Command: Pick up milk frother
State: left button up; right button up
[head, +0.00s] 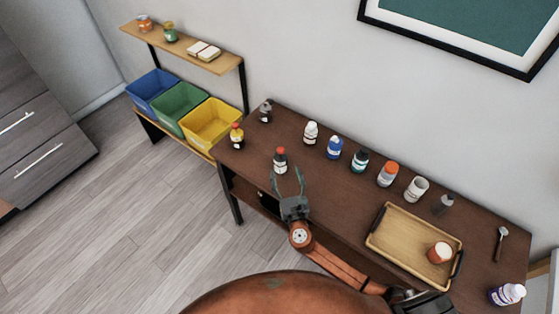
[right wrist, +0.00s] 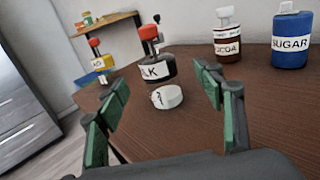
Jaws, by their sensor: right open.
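The milk frother cannot be picked out for certain. A dark bottle with a red top and a white label (head: 280,157) stands upright near the table's left front. In the right wrist view this dark bottle (right wrist: 157,69) shows a label ending in "LK". A small white round piece (right wrist: 168,97) shows low in front of it; whether they are joined is unclear. My right gripper (head: 287,177) is open, just in front of the bottle. In the wrist view its fingers (right wrist: 163,84) stand apart on either side, with nothing held.
On the brown table (head: 335,190), a white-topped bottle (head: 310,132), a blue bottle (head: 334,147) and others form a row at the back. A wooden tray (head: 395,243) holds a cup (head: 439,252). A dark-handled utensil (head: 500,245) lies right. Coloured bins (head: 208,122) stand beyond.

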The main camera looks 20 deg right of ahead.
aim_at(282, 165)
jog(key=shift+w+f, duration=0.4)
jog(key=shift+w, duration=0.25)
jog(key=shift+w+d, duration=0.2)
jog(key=shift+w, duration=1)
jog(key=w+b, duration=0.1)
jog(key=w, duration=0.3)
jog(key=shift+w, duration=0.25)
jog(key=shift+a, duration=0.1)
jog(key=shift+c, duration=0.6)
jog(key=c, duration=1.2)
jog(key=shift+c, duration=0.2)
